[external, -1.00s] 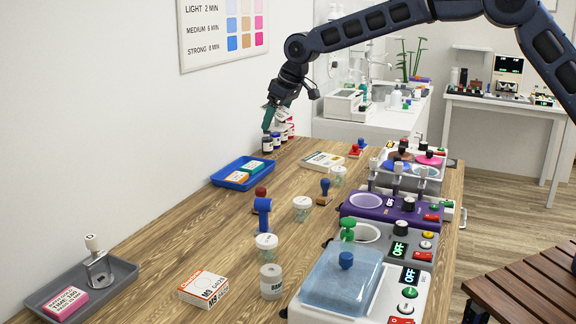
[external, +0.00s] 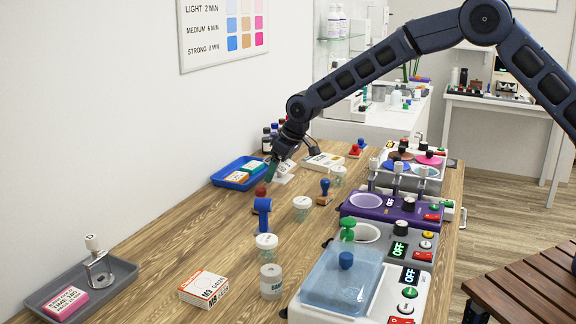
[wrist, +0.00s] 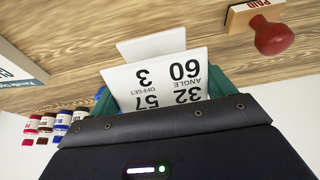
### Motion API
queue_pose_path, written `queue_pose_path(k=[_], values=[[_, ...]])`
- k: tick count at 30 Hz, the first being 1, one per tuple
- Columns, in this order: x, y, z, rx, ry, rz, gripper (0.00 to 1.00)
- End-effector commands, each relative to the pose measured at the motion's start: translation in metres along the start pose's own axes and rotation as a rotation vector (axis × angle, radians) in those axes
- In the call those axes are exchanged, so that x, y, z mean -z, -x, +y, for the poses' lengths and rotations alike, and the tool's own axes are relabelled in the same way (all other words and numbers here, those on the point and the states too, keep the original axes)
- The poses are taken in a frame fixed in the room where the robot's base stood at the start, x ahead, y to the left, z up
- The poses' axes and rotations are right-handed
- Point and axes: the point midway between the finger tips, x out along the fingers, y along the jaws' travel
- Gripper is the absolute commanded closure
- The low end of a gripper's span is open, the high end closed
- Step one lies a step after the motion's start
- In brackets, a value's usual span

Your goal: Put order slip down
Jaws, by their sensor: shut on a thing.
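The order slip (wrist: 160,82) is a white card with black print, "60 ANGLE", "3 OFFSET" and "32 57", upside down in the wrist view. My gripper (wrist: 158,88) is shut on it, with green fingers at its two sides. In the external view my gripper (external: 270,172) points down, low over the wooden table (external: 225,215), just right of the blue tray. A second white piece (wrist: 150,43) shows beyond the slip's edge; I cannot tell whether it is separate or whether the slip touches the table.
A red-knobbed stamp (wrist: 272,36) lies close by; a blue tray (external: 216,180) with small boxes is left of my gripper. A white box (external: 322,161) is to the right, and dark bottles (external: 267,139) stand behind. Bare wood lies towards the camera.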

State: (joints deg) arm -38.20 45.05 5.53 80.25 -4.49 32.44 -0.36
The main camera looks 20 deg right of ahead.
Motion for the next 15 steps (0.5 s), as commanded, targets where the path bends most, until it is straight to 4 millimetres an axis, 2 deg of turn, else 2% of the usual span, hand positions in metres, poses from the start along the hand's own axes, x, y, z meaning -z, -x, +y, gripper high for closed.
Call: queue_pose_path(k=[5,11,15], values=[[-0.004,-0.01,0.0,0.0,0.0,0.0,0.47],[-0.015,-0.035,0.0,0.0,0.0,0.0,0.47],[-0.016,-0.039,0.0,0.0,0.0,0.002,0.47]])
